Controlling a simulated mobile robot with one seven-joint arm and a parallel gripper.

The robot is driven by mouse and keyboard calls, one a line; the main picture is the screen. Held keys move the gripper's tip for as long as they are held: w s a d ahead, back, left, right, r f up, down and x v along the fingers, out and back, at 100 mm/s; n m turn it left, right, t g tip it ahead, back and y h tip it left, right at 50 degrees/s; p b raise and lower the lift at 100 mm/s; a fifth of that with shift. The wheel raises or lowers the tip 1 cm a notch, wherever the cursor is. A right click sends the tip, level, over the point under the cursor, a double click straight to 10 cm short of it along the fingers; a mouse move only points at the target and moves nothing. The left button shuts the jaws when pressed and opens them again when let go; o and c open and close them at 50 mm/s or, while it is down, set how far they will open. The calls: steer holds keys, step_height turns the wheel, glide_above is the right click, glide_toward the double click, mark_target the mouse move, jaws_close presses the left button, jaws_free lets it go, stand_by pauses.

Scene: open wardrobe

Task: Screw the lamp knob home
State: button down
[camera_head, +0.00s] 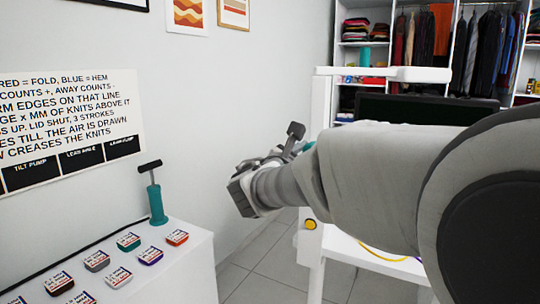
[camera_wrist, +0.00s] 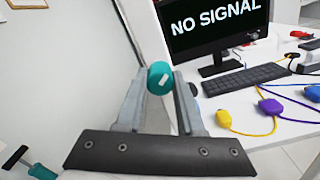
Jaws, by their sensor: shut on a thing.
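A round teal knob (camera_wrist: 160,72) with a white mark on its face sits between the fingertips in the wrist view. I take it for the lamp knob. My gripper (camera_wrist: 160,84) is shut on it, one grey finger on each side. What lies behind the knob is mostly hidden, so I cannot tell how far it is screwed in.
A monitor (camera_wrist: 217,32), a keyboard (camera_wrist: 243,78) and coloured pieces with cords, one yellow (camera_wrist: 223,119), lie on the white desk. A teal pump (camera_head: 157,204) and several labelled tins stand on a white cabinet (camera_head: 190,270) at left. An open wardrobe (camera_head: 391,35) stands behind.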

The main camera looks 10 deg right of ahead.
steer(key=shift+m+b, duration=2.8)
steer(key=shift+b, duration=0.95)
steer(key=shift+r, duration=0.1)
steer(key=shift+c, duration=2.2)
jaws_free()
steer(key=shift+c, duration=0.4)
